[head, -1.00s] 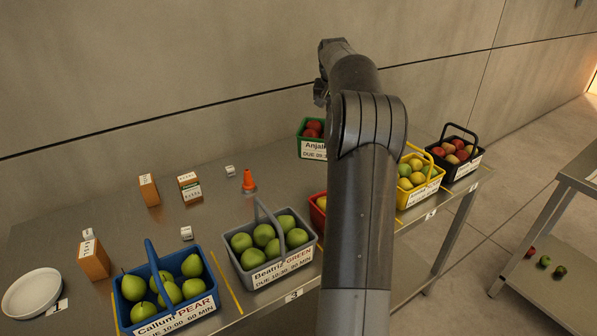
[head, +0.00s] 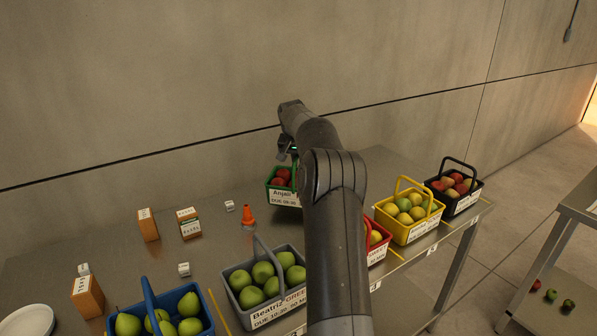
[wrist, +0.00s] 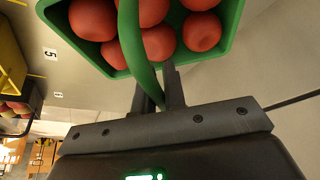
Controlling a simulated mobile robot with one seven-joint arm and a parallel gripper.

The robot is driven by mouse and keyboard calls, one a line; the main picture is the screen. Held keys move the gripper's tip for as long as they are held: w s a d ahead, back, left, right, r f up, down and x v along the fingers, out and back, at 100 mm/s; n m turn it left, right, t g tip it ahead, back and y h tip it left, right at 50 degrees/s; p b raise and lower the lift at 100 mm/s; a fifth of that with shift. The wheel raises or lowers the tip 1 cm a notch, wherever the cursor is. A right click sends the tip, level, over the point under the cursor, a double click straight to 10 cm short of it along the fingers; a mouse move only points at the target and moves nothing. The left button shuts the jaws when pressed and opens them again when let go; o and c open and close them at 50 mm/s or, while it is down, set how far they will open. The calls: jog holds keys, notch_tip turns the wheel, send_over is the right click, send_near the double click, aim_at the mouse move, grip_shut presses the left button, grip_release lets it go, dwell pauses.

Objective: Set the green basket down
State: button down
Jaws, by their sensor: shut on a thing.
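The green basket (head: 284,199), with a white label that begins "Anjali" and red fruit inside, is at the back of the metal table, left of my arm. In the wrist view its green rim (wrist: 226,40) and handle (wrist: 133,40) show close up with several red fruits. My gripper (wrist: 160,92) is shut on the handle, its two fingers on either side of the green strip. The basket looks level. My arm hides part of its right side, and I cannot tell whether its base touches the tabletop.
Grey (head: 235,292), blue (head: 195,327), red (head: 379,252), yellow (head: 408,234) and black (head: 463,204) fruit baskets line the front edge. Bare tabletop (head: 222,235) lies around the cone.

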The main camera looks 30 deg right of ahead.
jog(key=shift+f, duration=1.9)
jog(key=c, duration=1.5)
grip_release()
jog(key=shift+f, duration=0.15)
jog(key=v, duration=1.2)
jog(key=shift+r, duration=0.2)
